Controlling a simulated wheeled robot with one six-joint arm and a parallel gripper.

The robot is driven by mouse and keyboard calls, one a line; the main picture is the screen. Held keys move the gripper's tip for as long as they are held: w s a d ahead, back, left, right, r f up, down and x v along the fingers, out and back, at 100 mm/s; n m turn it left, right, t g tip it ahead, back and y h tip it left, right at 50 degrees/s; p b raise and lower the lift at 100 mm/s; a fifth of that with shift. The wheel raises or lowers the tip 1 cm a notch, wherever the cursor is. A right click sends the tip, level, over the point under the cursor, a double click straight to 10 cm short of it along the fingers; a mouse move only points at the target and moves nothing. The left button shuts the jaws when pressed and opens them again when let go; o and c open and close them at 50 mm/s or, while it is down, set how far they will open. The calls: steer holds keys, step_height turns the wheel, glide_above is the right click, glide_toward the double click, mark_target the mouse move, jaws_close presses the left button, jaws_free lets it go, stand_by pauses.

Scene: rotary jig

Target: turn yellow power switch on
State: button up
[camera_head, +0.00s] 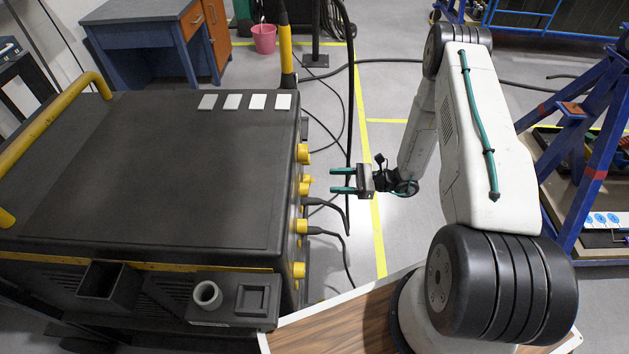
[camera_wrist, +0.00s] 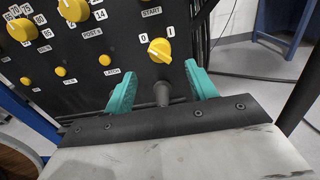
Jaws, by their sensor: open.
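The yellow switch knob (camera_wrist: 160,50) with marks 0 and 1 above it shows in the wrist view on the dark panel, below the word START. Which mark it points at I cannot tell for sure. My gripper (camera_wrist: 160,78) has its two teal fingers spread, with the knob seen beyond and between them, not touched. In the head view my gripper (camera_head: 338,181) is apart from the right side of the black machine (camera_head: 150,170), its fingers pointing at the yellow knobs there. Which of those is the switch I cannot tell.
A dark grey plug (camera_wrist: 162,94) shows between the fingers, below the knob. Several other yellow knobs (camera_wrist: 24,29) sit to the left. Black cables (camera_head: 328,232) run from the machine's side. A blue frame (camera_head: 585,150) stands at right.

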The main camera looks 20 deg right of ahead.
mark_target(309, 180)
steer(key=x, duration=0.7)
steer(key=shift+w+a+f, duration=0.1)
steer(key=shift+a+f, duration=0.05)
steer(key=shift+a, duration=0.15)
steer(key=c, duration=1)
